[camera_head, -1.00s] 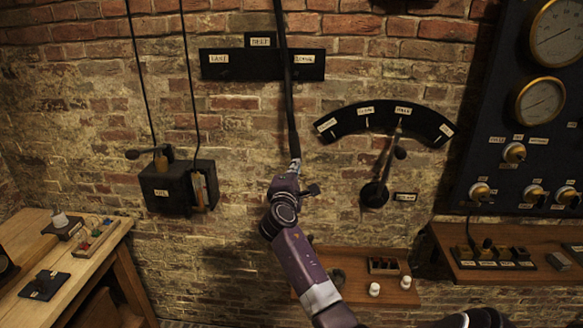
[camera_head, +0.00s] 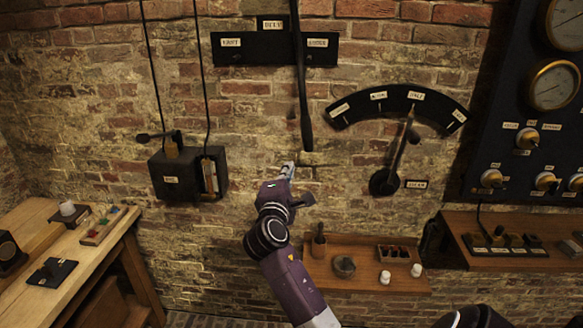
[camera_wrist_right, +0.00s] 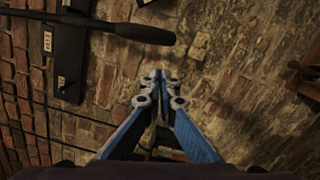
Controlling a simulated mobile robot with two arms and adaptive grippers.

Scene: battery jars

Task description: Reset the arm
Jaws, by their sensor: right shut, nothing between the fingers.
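My right gripper (camera_head: 288,168) is in front of the brick wall, just below the lower end of a long dark hanging lever (camera_head: 304,110). A small gap shows between the fingertips and the lever. In the right wrist view the blue fingers of the gripper (camera_wrist_right: 158,78) are closed together with nothing between them. The lever (camera_wrist_right: 110,28) crosses the upper left of that view, clear of the fingers. My left gripper does not show in these views.
A black label board (camera_head: 235,57) is behind the lever. A curved dial with a pointer (camera_head: 397,155) is to the right, a black box (camera_head: 170,182) to the left. A wooden shelf (camera_head: 350,243) holds small jars below. A workbench (camera_head: 110,240) stands at left.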

